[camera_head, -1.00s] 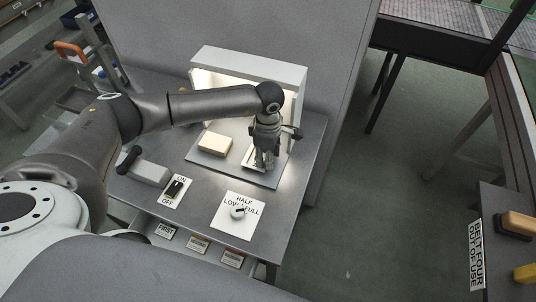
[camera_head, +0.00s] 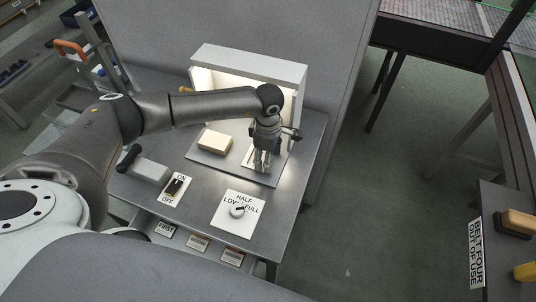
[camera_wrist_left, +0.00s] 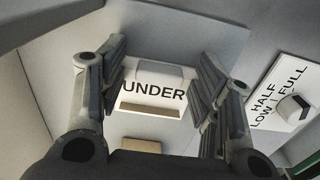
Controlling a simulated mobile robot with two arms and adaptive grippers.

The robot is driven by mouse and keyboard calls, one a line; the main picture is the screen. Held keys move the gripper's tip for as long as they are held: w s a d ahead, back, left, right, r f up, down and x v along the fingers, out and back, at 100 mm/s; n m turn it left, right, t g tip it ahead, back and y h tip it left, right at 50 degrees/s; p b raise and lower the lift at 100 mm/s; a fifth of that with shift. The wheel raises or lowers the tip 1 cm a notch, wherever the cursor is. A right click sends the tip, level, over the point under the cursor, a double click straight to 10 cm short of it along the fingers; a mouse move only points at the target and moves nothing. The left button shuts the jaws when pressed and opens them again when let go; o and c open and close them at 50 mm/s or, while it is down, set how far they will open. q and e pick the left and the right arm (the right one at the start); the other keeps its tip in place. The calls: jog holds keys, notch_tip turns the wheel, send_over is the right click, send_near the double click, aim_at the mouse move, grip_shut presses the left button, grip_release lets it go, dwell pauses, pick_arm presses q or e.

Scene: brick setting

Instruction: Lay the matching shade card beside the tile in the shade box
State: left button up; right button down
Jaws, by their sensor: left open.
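The shade box (camera_head: 250,62) is white, lit inside, and stands at the back of the table. A cream tile (camera_head: 215,142) lies on its grey floor mat; its edge shows low in the left wrist view (camera_wrist_left: 141,145). A white card (camera_wrist_left: 150,88) reading UNDER, with a tan strip and a grey raised tab, lies flat beside the tile. My left gripper (camera_head: 263,165) is over this card, open, with its fingers (camera_wrist_left: 158,95) on either side of it and apart from the tab. My right gripper is not in view.
An ON/OFF switch (camera_head: 174,189) and a HALF/LOW/FULL dial plate (camera_head: 238,213) sit on the table front. Labelled cards, including FIRST (camera_head: 166,230), lie on a shelf below. A grey block with a dark handle (camera_head: 150,172) is at left.

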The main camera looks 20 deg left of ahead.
pick_arm(q)
jog(key=shift+r, duration=0.3)
notch_tip(320, 180, up, 12)
jog(key=b, duration=0.2)
jog(key=shift+f, duration=0.15)
